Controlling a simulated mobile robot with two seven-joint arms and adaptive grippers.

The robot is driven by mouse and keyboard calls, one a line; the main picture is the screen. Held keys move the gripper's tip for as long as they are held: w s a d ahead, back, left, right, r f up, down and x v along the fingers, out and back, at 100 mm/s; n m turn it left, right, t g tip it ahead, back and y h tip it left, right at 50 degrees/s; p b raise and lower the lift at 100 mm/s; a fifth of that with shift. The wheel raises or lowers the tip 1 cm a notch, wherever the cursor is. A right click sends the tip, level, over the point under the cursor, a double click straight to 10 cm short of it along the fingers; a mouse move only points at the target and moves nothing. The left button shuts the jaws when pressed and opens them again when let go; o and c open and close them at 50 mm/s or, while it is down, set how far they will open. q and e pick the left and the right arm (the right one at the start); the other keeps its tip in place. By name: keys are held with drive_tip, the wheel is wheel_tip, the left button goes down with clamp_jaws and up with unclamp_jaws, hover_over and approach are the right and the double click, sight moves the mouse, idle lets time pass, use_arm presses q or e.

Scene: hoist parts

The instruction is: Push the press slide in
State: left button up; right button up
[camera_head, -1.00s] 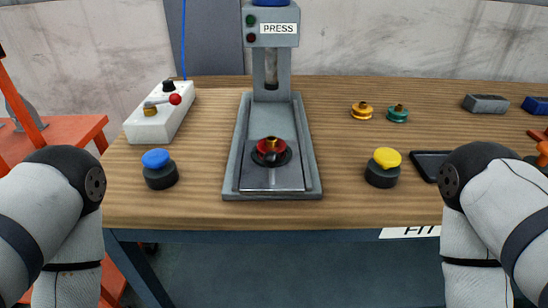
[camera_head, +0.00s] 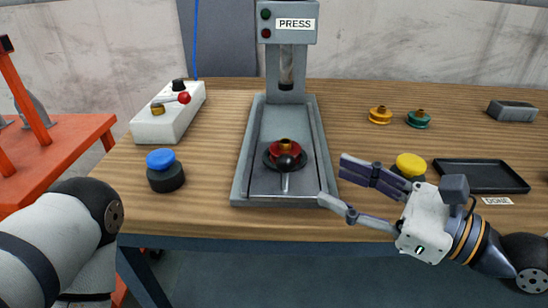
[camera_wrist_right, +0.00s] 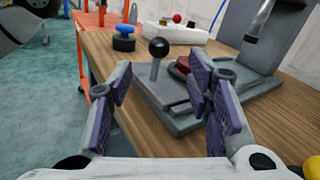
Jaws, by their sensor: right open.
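The grey press (camera_head: 272,60) stands at the middle of the table. Its slide (camera_head: 303,188) lies in the base at the front, out from under the ram (camera_head: 286,72). A red wheel with a brass hub (camera_head: 285,145) sits on the slide in a black ring. A black ball knob (camera_head: 284,163) on a grey stem stands at the slide's front edge. My right gripper (camera_head: 333,180) is open and empty at the press base's front right corner. In the right wrist view the knob (camera_wrist_right: 159,47) shows ahead between the open fingers (camera_wrist_right: 160,78), apart from them. My left gripper is out of view.
A yellow-topped black button (camera_head: 411,165) is partly hidden behind my right gripper. A blue-topped one (camera_head: 164,172) and a white control box (camera_head: 168,112) stand left of the press. Yellow (camera_head: 380,115) and green (camera_head: 418,119) wheels and a black tray (camera_head: 482,176) lie right.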

sight(294, 166)
drive_tip(key=x, duration=1)
drive_tip(key=shift+w+a+f, duration=0.1)
drive_tip(key=shift+w+a, duration=0.1)
drive_tip(key=shift+a, duration=0.1)
clamp_jaws()
